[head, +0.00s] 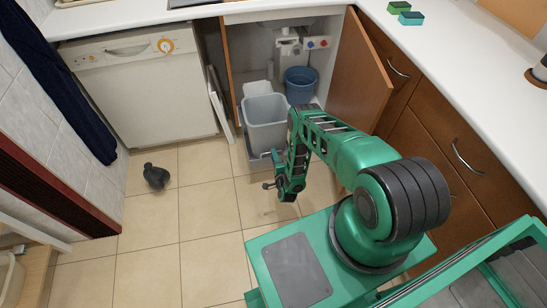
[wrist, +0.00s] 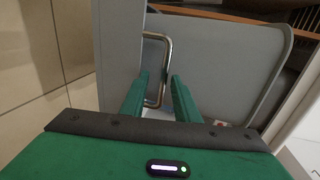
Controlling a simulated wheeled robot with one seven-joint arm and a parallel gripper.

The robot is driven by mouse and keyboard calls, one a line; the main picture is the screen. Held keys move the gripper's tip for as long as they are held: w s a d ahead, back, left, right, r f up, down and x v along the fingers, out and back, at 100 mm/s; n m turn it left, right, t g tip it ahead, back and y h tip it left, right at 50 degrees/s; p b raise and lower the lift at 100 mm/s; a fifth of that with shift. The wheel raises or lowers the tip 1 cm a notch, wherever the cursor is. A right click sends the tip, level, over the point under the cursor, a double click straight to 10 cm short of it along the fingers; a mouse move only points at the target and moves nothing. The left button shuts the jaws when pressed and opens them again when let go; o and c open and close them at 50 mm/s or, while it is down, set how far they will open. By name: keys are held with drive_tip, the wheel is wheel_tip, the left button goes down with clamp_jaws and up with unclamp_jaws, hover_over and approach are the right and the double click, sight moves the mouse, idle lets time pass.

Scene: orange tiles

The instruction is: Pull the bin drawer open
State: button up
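The bin drawer's grey frame (head: 252,157) juts out of the open under-sink cabinet and carries a grey bin (head: 266,124), with a paler bin behind it. In the wrist view a curved metal handle (wrist: 166,48) stands on the drawer's grey front (wrist: 119,45). My gripper (head: 268,180) is low in front of the drawer, and it also shows in the wrist view (wrist: 159,80). Its two green fingers are apart, with the handle bar appearing between them. A gap shows beside the bar. Contact cannot be told, and my arm hides part of the drawer front.
The right cabinet door (head: 361,75) stands wide open beside my arm. A blue bucket (head: 300,84) is inside the cabinet. A white dishwasher (head: 140,90) is to the left. A small dark object (head: 156,177) lies on the tiles; the floor between it and my gripper is clear.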

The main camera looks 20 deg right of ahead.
drive_tip(key=shift+w+r, duration=0.1)
drive_tip(key=v, duration=1)
drive_tip(key=shift+s, duration=0.4)
drive_tip(key=shift+a, duration=0.1)
